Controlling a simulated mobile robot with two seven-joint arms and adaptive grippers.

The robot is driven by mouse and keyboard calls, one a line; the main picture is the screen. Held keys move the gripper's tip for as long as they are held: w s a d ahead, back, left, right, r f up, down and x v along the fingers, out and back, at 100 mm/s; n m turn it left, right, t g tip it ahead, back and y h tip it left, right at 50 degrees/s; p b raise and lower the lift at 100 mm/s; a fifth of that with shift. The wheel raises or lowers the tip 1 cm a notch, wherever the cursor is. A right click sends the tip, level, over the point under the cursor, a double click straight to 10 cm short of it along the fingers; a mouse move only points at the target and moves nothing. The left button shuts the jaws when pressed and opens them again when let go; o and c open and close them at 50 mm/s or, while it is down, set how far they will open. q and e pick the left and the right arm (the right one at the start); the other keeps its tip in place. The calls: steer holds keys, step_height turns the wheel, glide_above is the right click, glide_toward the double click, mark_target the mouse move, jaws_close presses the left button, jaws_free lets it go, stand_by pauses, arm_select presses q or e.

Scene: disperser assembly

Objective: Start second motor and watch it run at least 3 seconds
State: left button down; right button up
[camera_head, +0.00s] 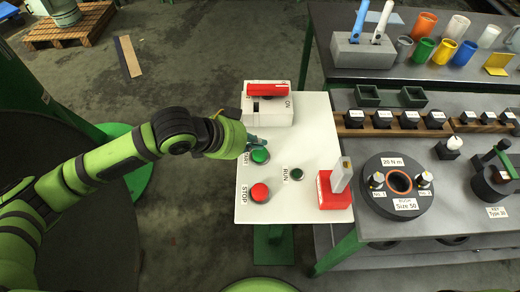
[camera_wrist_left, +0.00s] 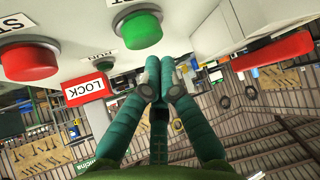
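A white control panel (camera_head: 310,122) carries a green START button (camera_head: 260,156), a red STOP button (camera_head: 260,193) and a small dark green RUN lamp (camera_head: 297,174). My left gripper (camera_head: 257,143) is just behind the START button; contact cannot be told. In the left wrist view its fingers (camera_wrist_left: 160,68) are together with nothing between them, beside the green button (camera_wrist_left: 138,30). The red STOP button (camera_wrist_left: 30,60) also shows there. A switch box with a red handle (camera_head: 267,89), marked ON, sits at the panel's back. No running motor is seen. My right gripper is out of view.
A red block with a grey lever (camera_head: 335,188) stands at the panel's right corner. A grey bench (camera_head: 460,225) to the right holds a round bush fixture (camera_head: 398,205). A shelf behind holds colored cups (camera_head: 425,50). Open floor (camera_head: 190,70) lies to the left.

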mark_target(256, 153)
arm_select(q)
steer(key=shift+f, duration=0.15)
stand_by(0.7)
steer(key=shift+f, duration=0.25)
steer(key=shift+s+f, duration=0.1)
steer(key=shift+f, duration=0.85)
stand_by(0.9)
steer(key=shift+r, duration=0.1)
steer(key=shift+r+p, duration=1.25)
step_height(256, 153, up, 5)
steer(key=p, duration=0.5)
steer(key=shift+r+p, duration=0.1)
steer(key=shift+p, duration=0.25)
